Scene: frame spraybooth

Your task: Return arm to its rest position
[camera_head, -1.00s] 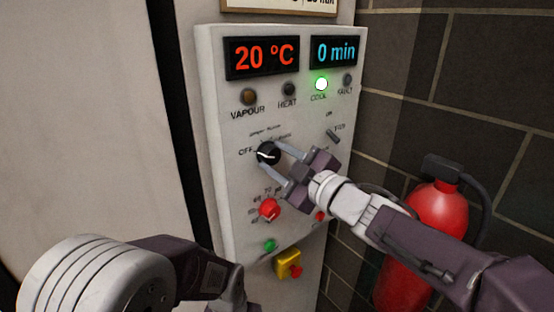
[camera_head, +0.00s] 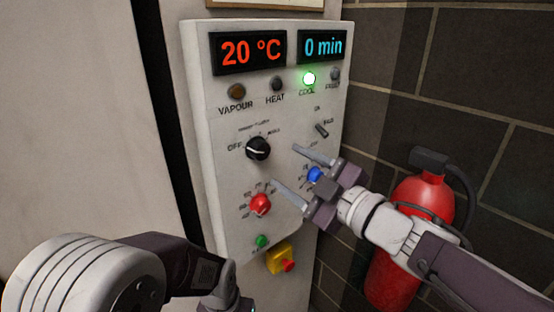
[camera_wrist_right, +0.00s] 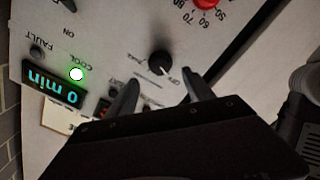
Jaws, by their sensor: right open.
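My right gripper (camera_head: 285,172) is open and empty in front of the control panel (camera_head: 222,195), right of the black selector knob (camera_head: 258,148) and apart from it. In the right wrist view its two fingers (camera_wrist_right: 160,95) are spread, with the black knob (camera_wrist_right: 161,62) seen beyond them. My left arm shows at the lower left of the head view, but its gripper fingers cannot be made out.
The panel also carries a red knob (camera_head: 260,204), a blue knob (camera_head: 314,174), a green button (camera_head: 262,241) and a yellow-red stop button (camera_head: 281,259). Displays read 20 °C and 0 min. The COOL lamp (camera_head: 309,78) glows green. A red fire extinguisher (camera_head: 423,200) stands behind my right arm.

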